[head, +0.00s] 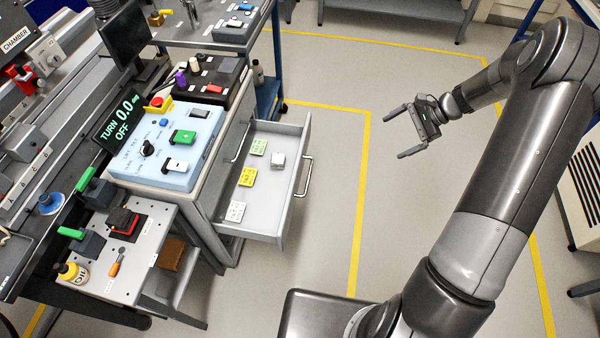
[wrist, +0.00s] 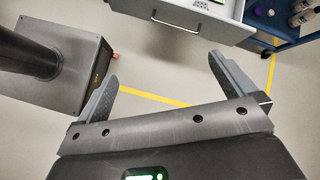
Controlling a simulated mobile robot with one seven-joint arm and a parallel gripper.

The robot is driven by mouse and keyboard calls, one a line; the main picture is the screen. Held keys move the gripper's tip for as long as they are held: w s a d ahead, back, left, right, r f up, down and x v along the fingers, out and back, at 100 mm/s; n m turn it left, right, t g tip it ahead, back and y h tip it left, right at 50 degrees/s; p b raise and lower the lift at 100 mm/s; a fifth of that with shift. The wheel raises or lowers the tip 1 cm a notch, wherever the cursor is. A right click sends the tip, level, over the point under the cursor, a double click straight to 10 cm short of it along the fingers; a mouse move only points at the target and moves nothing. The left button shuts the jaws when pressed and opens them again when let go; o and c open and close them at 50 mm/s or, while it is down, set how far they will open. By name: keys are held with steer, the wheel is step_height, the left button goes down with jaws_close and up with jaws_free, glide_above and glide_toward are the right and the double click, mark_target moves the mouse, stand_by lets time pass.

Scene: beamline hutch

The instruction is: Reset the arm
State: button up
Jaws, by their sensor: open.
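My gripper (head: 406,132) is at the end of my arm, held in free air over the grey floor to the right of the open drawer. Its two fingers are spread and nothing is between them. In the wrist view my gripper (wrist: 165,82) also shows parted fingers with only floor and a yellow line beyond. The arm reaches up from my base at the lower right and bends back down to the left at the elbow.
An open drawer (head: 262,213) with small coloured cards and a pale block juts out from the cabinet, left of my gripper. A control box (head: 185,150) stands above it. A blue-framed cart (head: 268,98) is behind. Yellow floor lines (head: 362,190) cross clear floor.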

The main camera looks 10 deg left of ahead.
step_height(320, 180, down, 20)
steer(key=w+d+m+t+y, duration=0.2)
steer(key=w+m+y, duration=0.1)
steer(key=m+y, duration=0.25)
steer(key=x, duration=1)
steer(key=shift+m+h, duration=0.35)
steer(key=shift+m, duration=0.1)
steer(key=shift+s+f, duration=0.15)
steer(key=v, duration=1)
